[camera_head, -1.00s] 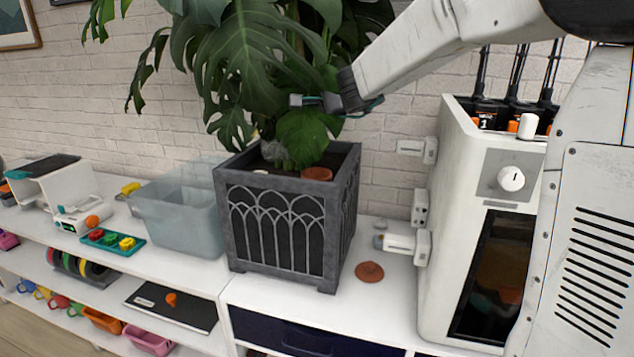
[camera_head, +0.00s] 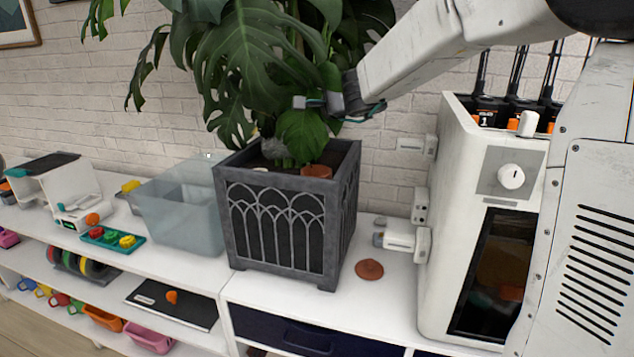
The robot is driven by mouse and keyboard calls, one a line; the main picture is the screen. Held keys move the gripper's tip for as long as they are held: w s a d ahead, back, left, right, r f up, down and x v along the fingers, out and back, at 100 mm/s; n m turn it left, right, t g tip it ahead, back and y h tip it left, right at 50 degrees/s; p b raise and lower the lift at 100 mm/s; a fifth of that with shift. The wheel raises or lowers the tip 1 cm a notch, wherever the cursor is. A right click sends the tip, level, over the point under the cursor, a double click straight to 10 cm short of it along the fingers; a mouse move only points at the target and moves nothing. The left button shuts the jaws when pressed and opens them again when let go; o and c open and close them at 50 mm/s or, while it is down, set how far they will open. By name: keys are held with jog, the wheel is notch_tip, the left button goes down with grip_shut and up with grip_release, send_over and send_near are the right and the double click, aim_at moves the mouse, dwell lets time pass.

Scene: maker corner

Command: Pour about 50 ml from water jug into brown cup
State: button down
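My gripper (camera_head: 312,102) is in front of the plant's leaves, above the dark planter (camera_head: 276,230). Its finger parts are small and partly merge with the leaves, so I cannot tell whether it is open or holds anything. No water jug can be made out. A flat brown round piece (camera_head: 369,269) lies on the white shelf top right of the planter.
A translucent bluish bin (camera_head: 178,215) stands left of the planter. A white machine (camera_head: 452,225) stands at the right. A teal tray (camera_head: 113,239) with coloured pieces lies at the left. Large leaves (camera_head: 262,75) crowd the gripper. Some shelf top is clear around the brown piece.

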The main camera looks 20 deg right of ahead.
jog(key=shift+w+a+r+g+h, duration=0.5)
jog(key=shift+w+g, duration=0.2)
jog(key=shift+g, duration=0.1)
jog(key=shift+w+g+h, duration=0.1)
jog(key=shift+g+h, duration=0.2)
jog(key=shift+g, duration=0.1)
jog(key=shift+w+a+r, duration=0.1)
jog(key=shift+a, duration=0.05)
jog(key=shift+w+a+r+g+h+b, duration=0.25)
jog(key=shift+w+g+h, duration=0.25)
jog(key=shift+g, duration=0.3)
jog(key=shift+w+a+f+g+h, duration=0.2)
jog(key=shift+f+g+h, duration=0.1)
jog(key=shift+f, duration=0.1)
dwell(0.5)
